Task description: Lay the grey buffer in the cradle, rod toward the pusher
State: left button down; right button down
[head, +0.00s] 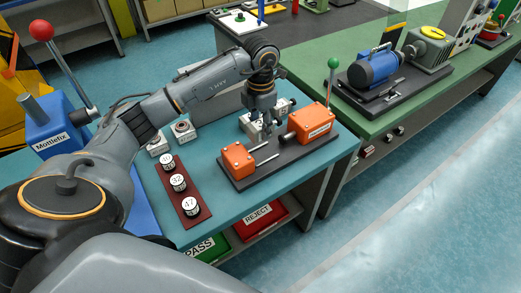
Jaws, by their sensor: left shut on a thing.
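My left gripper (263,113) points down over the dark base plate (292,163), between two orange blocks. It is shut on a small grey thing, seemingly the grey buffer, mostly hidden by the fingers. Its rod direction cannot be made out. The left orange block (238,160) has thin rods reaching right. The right orange block (314,122) carries a label, a dark round nose facing left and a green-knobbed lever (332,75); it may be the pusher. The cradle cannot be told apart beneath the gripper. My right gripper is out of view.
Light grey blocks (285,106) stand behind the plate. Three numbered white cylinders (178,182) sit on a dark red strip at the front left. A blue Mottlefix box (55,128) is at the left. Green and red bins (262,217) are below the table.

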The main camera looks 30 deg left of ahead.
pick_arm(q)
jog(key=p, duration=0.1)
send_over(260, 156)
notch_tip(260, 156, down, 4)
jog(key=shift+f, duration=0.2)
notch_tip(260, 156, down, 4)
jog(key=shift+f+p, duration=0.15)
jog(key=shift+p, duration=0.55)
jog(key=shift+w+f, duration=0.1)
jog(key=shift+f, duration=0.05)
jog(key=shift+f+b, duration=0.2)
jog(key=shift+b, duration=0.1)
jog(key=c, duration=0.8)
grip_release()
jog(key=shift+r, duration=0.1)
